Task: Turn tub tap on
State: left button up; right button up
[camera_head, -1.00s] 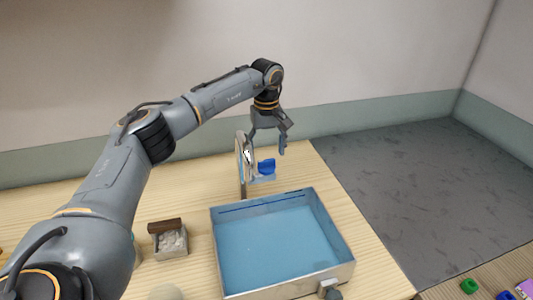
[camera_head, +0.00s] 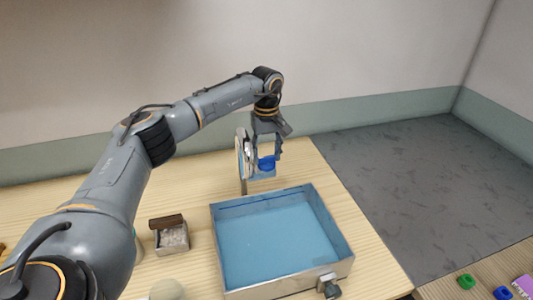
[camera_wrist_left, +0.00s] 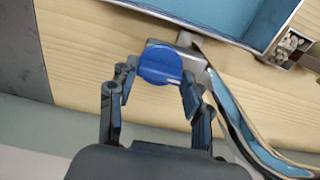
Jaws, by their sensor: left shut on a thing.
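The tub (camera_head: 280,238) is a metal-rimmed rectangular basin with a blue inside, on the wooden table. The tap (camera_head: 240,168) stands behind it, a curved metal spout with a blue round knob (camera_head: 266,163) on its right side. The left wrist view shows the blue knob (camera_wrist_left: 160,65) with a pale line on it, and the spout (camera_wrist_left: 240,110) to its right. My left gripper (camera_head: 265,155) points down at the knob from above. In the left wrist view its fingers (camera_wrist_left: 157,84) are shut on the knob from both sides. My right gripper is not in view.
A small box (camera_head: 172,238) of pale pebbles with a brown bar stands left of the tub. A valve (camera_head: 329,286) sits on the tub's front wall. Green (camera_head: 466,281) and blue (camera_head: 502,293) pieces lie at the lower right. The table right of the tub is clear.

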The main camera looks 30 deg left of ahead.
pick_arm(q)
jog(key=n, duration=0.4)
jog(key=shift+n, duration=0.4)
jog(key=n, duration=0.4)
jog(key=shift+n, duration=0.3)
jog(key=n, duration=0.4)
jog(key=shift+n, duration=2.3)
jog(key=o, duration=1.1)
jog(key=shift+o, duration=0.2)
notch_tip(320, 180, up, 12)
